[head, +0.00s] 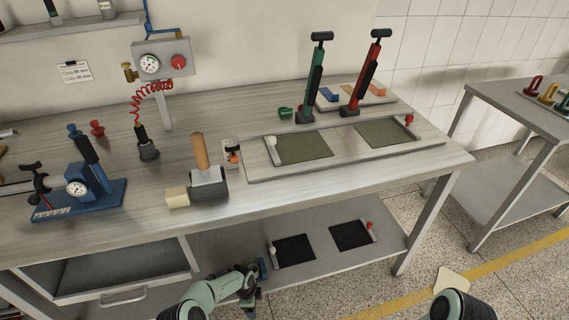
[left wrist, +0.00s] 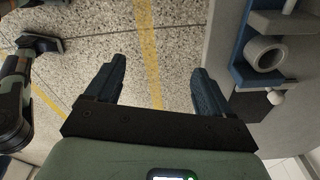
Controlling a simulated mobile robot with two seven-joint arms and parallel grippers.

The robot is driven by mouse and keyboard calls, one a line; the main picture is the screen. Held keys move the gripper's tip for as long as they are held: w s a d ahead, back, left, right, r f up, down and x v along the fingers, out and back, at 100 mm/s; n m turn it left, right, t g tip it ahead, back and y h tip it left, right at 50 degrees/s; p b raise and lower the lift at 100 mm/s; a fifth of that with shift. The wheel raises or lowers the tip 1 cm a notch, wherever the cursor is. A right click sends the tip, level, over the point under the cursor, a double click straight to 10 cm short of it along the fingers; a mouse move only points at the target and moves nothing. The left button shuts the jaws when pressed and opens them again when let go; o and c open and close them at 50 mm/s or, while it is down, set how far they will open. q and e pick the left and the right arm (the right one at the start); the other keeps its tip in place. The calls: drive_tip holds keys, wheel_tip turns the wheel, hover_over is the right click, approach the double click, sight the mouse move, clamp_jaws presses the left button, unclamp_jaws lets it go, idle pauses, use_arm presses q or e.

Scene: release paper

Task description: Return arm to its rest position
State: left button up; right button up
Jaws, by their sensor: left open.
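My left gripper (head: 250,288) is low in the head view, in front of the bench and near the front edge of the lower shelf. In the left wrist view its two dark fingers (left wrist: 158,70) are apart with nothing between them, over the speckled floor. My right arm comes in at the bottom right of the head view, and its gripper is hidden there. Part of that arm shows at the left edge of the left wrist view, with a dark end (left wrist: 40,43) whose jaws I cannot make out. A pale beige flat piece (head: 453,281) shows beside the right arm; I cannot tell whether it is held.
The bench (head: 300,190) bears a mallet (head: 207,180), a blue gauge stand (head: 80,195), a green-handled pump (head: 314,75), a red pump (head: 367,75) and a board with two dark mats. Its lower shelf (head: 225,247) holds two black mats. A side table (head: 500,100) stands right; open floor lies between.

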use_arm(q)
drive_tip(key=s+d+n+h, duration=0.3)
drive_tip(key=s+n, duration=0.6)
drive_tip(key=s, duration=0.4)
drive_tip(key=s+a+r+n, duration=0.2)
drive_tip(key=s+r+n, duration=0.1)
drive_tip(key=s+n, duration=0.4)
drive_tip(key=s+a+r+n, duration=0.25)
drive_tip(key=s+n, duration=0.35)
drive_tip(key=s, duration=0.3)
drive_tip(key=s+r+g+p, duration=0.1)
drive_tip(key=s+r+p, duration=0.3)
drive_tip(key=r+p, duration=1.1)
drive_tip(key=shift+d+r+p, duration=0.4)
drive_tip(key=shift+d, duration=0.05)
use_arm(e)
wheel_tip(320, 180, up, 16)
drive_tip(key=s+a+g, duration=0.1)
drive_tip(key=s, duration=0.1)
drive_tip(key=shift+a+f+g+y, duration=0.25)
drive_tip(key=shift+g+y, duration=0.05)
drive_tip(key=shift+g, duration=0.1)
use_arm(q)
drive_tip(key=shift+s+f, duration=0.1)
drive_tip(key=shift+s, duration=0.1)
use_arm(e)
drive_tip(key=shift+s+f, duration=0.1)
